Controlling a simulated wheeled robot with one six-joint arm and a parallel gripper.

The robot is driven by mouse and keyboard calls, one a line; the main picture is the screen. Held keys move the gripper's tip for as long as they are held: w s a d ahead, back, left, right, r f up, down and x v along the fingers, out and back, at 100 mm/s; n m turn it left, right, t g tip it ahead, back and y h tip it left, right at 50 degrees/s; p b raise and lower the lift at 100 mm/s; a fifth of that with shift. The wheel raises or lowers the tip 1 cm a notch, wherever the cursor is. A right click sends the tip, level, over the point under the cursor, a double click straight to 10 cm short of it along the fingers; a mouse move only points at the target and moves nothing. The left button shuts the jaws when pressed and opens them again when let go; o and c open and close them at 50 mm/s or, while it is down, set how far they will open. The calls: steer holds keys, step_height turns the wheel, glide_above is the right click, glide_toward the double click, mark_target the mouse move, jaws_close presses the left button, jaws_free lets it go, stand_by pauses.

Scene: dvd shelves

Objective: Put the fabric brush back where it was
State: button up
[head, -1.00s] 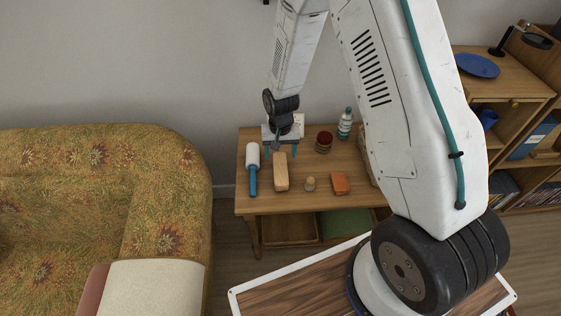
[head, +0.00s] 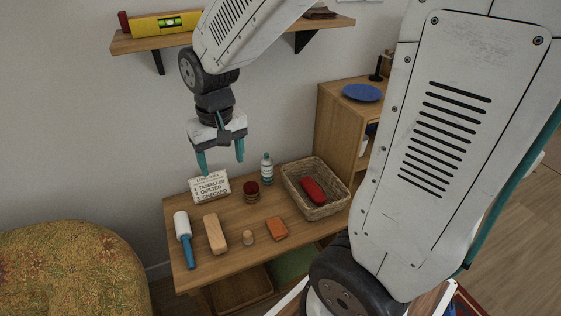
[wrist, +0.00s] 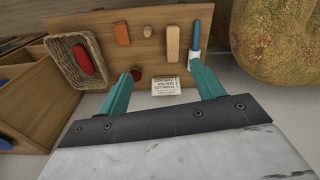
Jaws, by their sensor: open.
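My gripper (head: 221,165) is open and empty in the air above the back of the small wooden table (head: 190,272). In the wrist view, its fingers (wrist: 165,70) are apart with nothing between them. A pale, oblong wooden block (head: 215,234), perhaps the fabric brush, lies on the table; it also shows in the wrist view (wrist: 173,42). A red oblong thing (head: 313,190) lies in the wicker basket (head: 318,213) at the table's right end. I cannot tell which of these is the fabric brush; no bristles show.
A white roller with a blue handle (head: 184,240), a small wooden peg (head: 248,238), an orange block (head: 276,229), a dark red jar (head: 251,191), a bottle (head: 267,169) and a lettered card (head: 210,187) stand or lie around. A wall shelf (head: 150,41) is above. A sofa (head: 70,270) is left.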

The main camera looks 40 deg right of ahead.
steer(key=s+r, duration=0.4)
steer(key=s, duration=0.5)
steer(key=s+d+r+n, duration=0.1)
steer(key=s+r, duration=0.4)
steer(key=s, duration=0.4)
steer(key=shift+n+t, duration=0.3)
